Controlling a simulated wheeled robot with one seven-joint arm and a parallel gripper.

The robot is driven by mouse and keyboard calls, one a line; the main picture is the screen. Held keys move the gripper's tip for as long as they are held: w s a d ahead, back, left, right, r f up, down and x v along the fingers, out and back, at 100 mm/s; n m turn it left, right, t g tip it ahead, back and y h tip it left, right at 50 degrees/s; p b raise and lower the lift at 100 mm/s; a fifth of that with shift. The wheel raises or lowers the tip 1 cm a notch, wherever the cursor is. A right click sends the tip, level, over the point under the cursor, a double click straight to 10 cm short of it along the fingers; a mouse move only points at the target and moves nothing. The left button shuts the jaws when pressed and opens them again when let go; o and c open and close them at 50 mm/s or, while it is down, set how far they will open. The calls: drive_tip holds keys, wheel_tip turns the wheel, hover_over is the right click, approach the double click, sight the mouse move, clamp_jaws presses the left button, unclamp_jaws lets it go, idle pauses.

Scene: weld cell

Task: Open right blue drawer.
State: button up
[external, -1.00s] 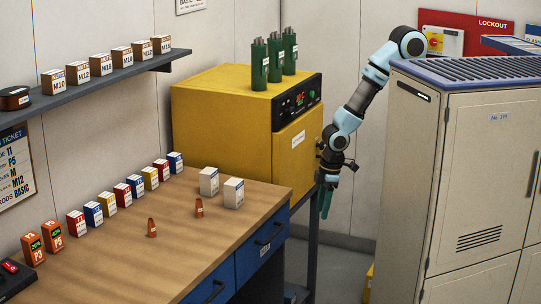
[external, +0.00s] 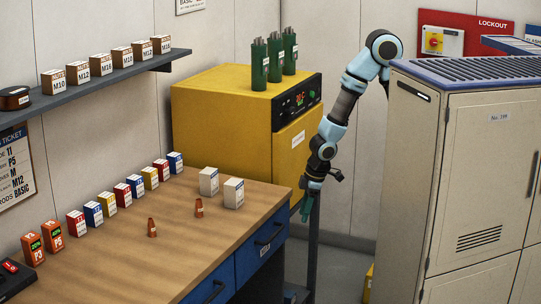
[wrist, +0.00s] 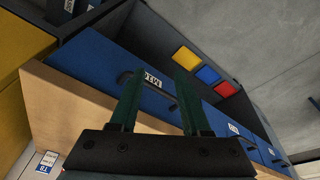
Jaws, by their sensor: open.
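The right blue drawer (external: 250,257) is at the oven end of the workbench, with a dark bar handle (external: 270,234) and a white label. It looks flush with the bench front. In the wrist view this blue drawer front (wrist: 98,57) lies beyond my fingers, with its label between them and part of its handle (wrist: 124,77) near the left fingertip. My gripper (external: 305,208) has green fingers and is open and empty, to the right of the drawer in the external view. In the wrist view my gripper (wrist: 158,74) has its fingers spread apart; contact with the handle cannot be told.
Another blue drawer (external: 214,289) is further left on the bench. The yellow oven (external: 215,110) stands behind the bench end. A beige cabinet (external: 480,180) stands right of my arm. Boxes and two orange-brown items stand on the wooden top (external: 190,235).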

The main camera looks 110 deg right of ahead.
sight(275, 233)
drive_tip(key=w+d+f+m+t+y+b, duration=0.1)
drive_tip(key=w+d+f+t+y+b, duration=0.2)
drive_tip(key=f, duration=0.5)
drive_tip(key=w+d+f+m+t+y+b, duration=0.1)
drive_tip(key=d+f+t+y+b, duration=0.25)
drive_tip(key=f+b, duration=0.4)
drive_tip(key=s+r+m+t+y+b, duration=0.25)
drive_tip(key=s+r+t+y, duration=0.2)
drive_tip(key=t, duration=0.55)
drive_tip(key=shift+n+g+h, duration=0.25)
drive_tip(key=shift+h, duration=0.15)
drive_tip(key=x, duration=0.7)
drive_tip(key=p+x, duration=0.1)
drive_tip(key=x, duration=0.2)
drive_tip(key=shift+w+d, duration=0.25)
drive_tip(key=shift+w, duration=0.15)
drive_tip(key=shift+c, duration=0.2)
clamp_jaws()
